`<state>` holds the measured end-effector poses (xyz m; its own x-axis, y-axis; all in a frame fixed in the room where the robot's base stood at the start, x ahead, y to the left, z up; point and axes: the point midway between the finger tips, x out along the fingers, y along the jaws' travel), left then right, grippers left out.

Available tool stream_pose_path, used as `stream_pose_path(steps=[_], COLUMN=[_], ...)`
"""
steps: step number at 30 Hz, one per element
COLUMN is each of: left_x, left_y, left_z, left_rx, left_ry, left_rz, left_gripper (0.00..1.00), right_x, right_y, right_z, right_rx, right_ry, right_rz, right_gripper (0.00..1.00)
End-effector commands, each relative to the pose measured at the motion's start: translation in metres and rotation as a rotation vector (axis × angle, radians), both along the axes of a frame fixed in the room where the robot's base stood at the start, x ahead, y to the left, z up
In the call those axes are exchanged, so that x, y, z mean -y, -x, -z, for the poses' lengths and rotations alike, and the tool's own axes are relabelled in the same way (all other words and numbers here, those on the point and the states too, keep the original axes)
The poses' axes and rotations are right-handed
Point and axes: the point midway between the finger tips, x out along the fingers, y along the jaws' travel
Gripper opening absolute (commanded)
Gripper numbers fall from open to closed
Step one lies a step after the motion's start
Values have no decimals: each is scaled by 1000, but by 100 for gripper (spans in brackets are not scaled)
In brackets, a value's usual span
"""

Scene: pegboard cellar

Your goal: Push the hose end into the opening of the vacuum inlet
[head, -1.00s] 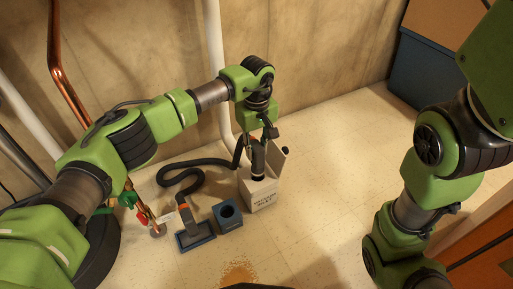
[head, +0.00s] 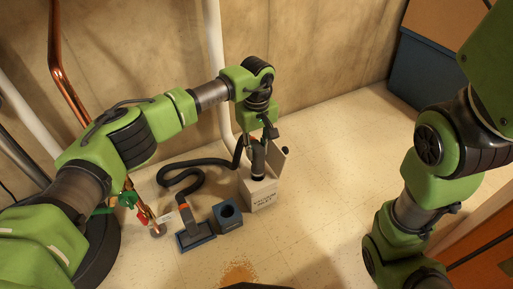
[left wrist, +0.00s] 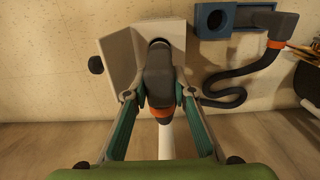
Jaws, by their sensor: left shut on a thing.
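The vacuum inlet (head: 262,201) is a pale box with printed lettering on its front, standing on the floor with its lid (head: 281,160) raised. My left gripper (head: 258,143) is above it, shut on the dark hose end (head: 257,165), which points down at the top of the box. In the left wrist view my left gripper (left wrist: 160,97) has its fingers on both sides of the hose end (left wrist: 158,72), near its orange band. The tip meets the inlet (left wrist: 176,42) at its opening; how deep it sits is hidden. My right gripper is out of view.
The black hose (head: 190,163) curls left across the floor to a floor nozzle (head: 195,236). A blue block with a round hole (head: 228,216) stands beside it. Brown debris (head: 239,272) lies in front. Pipes (head: 215,60) run along the wall.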

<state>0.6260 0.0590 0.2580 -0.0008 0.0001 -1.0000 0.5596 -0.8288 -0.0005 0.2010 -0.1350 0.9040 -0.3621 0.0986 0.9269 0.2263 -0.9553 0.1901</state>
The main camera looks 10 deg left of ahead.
Motion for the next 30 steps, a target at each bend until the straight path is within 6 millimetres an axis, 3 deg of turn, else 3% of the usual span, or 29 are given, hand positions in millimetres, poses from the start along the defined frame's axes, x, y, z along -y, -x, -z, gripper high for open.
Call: stream_pose_path(steps=[30], left_x=[0], left_y=[-1], left_z=[8], left_rx=[1], left_ry=[0], left_rz=[0], left_gripper=[0], right_x=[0], right_y=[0], right_z=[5], right_rx=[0], right_ry=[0], right_rz=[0], right_gripper=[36])
